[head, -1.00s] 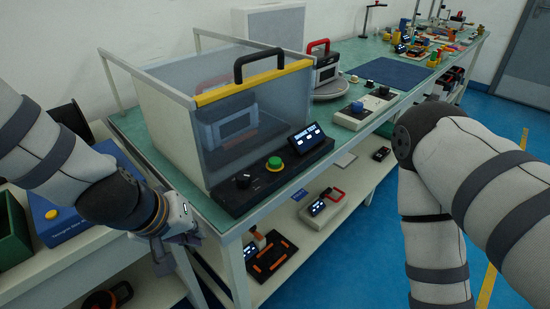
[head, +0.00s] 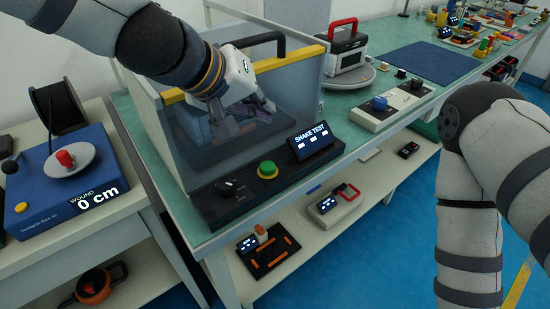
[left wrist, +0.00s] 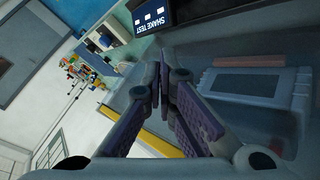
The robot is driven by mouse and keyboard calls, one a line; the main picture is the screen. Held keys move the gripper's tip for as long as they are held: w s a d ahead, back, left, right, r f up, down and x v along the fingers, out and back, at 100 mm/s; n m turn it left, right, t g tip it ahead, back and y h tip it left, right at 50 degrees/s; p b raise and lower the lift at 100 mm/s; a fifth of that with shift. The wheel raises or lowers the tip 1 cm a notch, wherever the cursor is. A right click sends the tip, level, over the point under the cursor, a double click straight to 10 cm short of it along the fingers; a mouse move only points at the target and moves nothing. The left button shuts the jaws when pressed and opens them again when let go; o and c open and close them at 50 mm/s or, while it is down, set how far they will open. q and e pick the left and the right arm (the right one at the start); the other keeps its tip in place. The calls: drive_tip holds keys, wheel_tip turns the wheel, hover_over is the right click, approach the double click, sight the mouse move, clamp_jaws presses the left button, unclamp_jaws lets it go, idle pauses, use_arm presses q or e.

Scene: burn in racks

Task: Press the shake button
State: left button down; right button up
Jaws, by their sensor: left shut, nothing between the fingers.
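The green button (head: 267,169) sits on the black control panel (head: 225,202) along the front of the shake tester. The screen also shows at the top of the left wrist view (left wrist: 151,16). My left gripper (head: 262,109) is shut and empty, in front of the clear box wall, above and left of the button and apart from it. Its fingertips meet in the left wrist view (left wrist: 165,88); the button is not visible there. My right gripper is out of view.
The clear box has a yellow top edge (head: 292,62) and black handle, close to my left gripper. At left is a blue winder (head: 55,192) reading "WOUND 0 cm". A white control box (head: 392,106) stands to the right. Space above the button is clear.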

use_arm(q)
drive_tip(key=shift+s+a, duration=0.1)
drive_tip(key=shift+s, duration=0.05)
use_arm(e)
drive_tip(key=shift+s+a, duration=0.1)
use_arm(q)
drive_tip(key=shift+f, duration=0.1)
drive_tip(key=b, duration=0.2)
hover_over(263, 164)
wheel_tip(263, 164, down, 8)
drive_tip(key=shift+s+r, duration=0.1)
drive_tip(key=shift+r, duration=0.15)
drive_tip(key=shift+f, duration=0.6)
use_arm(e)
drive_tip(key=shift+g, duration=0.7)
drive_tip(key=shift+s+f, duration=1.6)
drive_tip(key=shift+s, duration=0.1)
use_arm(q)
drive_tip(key=shift+f, duration=0.4)
